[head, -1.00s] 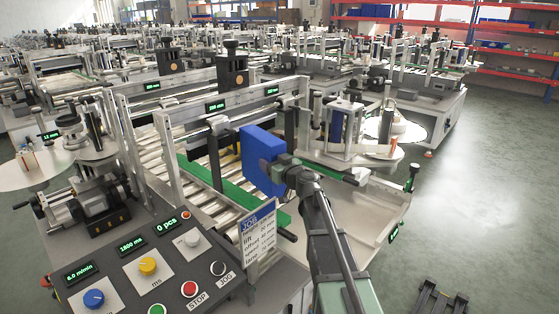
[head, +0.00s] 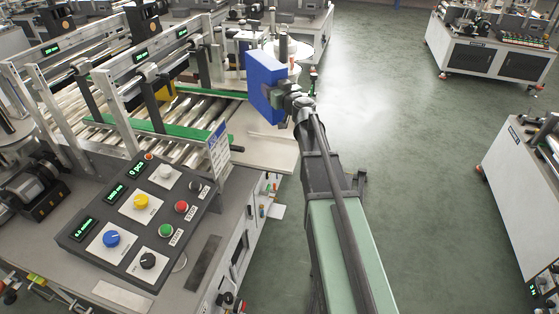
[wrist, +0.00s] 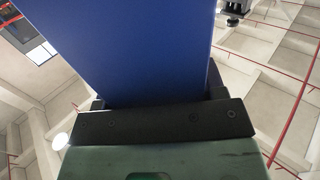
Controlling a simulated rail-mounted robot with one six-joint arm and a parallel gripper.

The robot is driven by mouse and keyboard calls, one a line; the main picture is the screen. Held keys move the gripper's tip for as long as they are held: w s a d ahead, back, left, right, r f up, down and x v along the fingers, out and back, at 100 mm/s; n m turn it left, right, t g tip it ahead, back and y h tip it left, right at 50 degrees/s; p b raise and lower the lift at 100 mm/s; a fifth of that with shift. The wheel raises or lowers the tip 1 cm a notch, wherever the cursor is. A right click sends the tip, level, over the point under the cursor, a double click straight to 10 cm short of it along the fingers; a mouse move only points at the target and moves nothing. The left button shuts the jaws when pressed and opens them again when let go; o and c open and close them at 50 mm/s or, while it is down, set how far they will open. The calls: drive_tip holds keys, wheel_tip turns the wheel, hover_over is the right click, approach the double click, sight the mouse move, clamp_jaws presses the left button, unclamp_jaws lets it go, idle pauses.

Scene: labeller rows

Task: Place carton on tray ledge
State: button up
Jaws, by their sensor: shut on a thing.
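A blue carton (head: 265,84) is held upright in my gripper (head: 281,95), above the outfeed end of the labelling machine. In the wrist view the carton (wrist: 125,45) fills the middle, with the dark gripper body (wrist: 155,122) across its base. The gripper is shut on the carton; the fingertips are mostly hidden by it. A pale flat tray ledge (head: 262,148) lies below and around the carton at the machine's end. The carton appears apart from the ledge, but its exact height cannot be told.
The control panel (head: 140,208) with coloured knobs stands at the left front. A roller conveyor (head: 185,108) with green guide rails and a small sign (head: 219,150) lie left of the carton. Open green floor (head: 400,110) is on the right, before another machine (head: 525,190).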

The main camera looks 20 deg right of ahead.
wheel_tip(320, 180, down, 20)
drive_tip(key=b, duration=2)
drive_tip(key=shift+w+f, duration=0.25)
drive_tip(key=shift+w, duration=0.1)
drive_tip(key=o, duration=1.1)
drive_tip(key=shift+d, duration=0.1)
drive_tip(key=shift+r, duration=0.1)
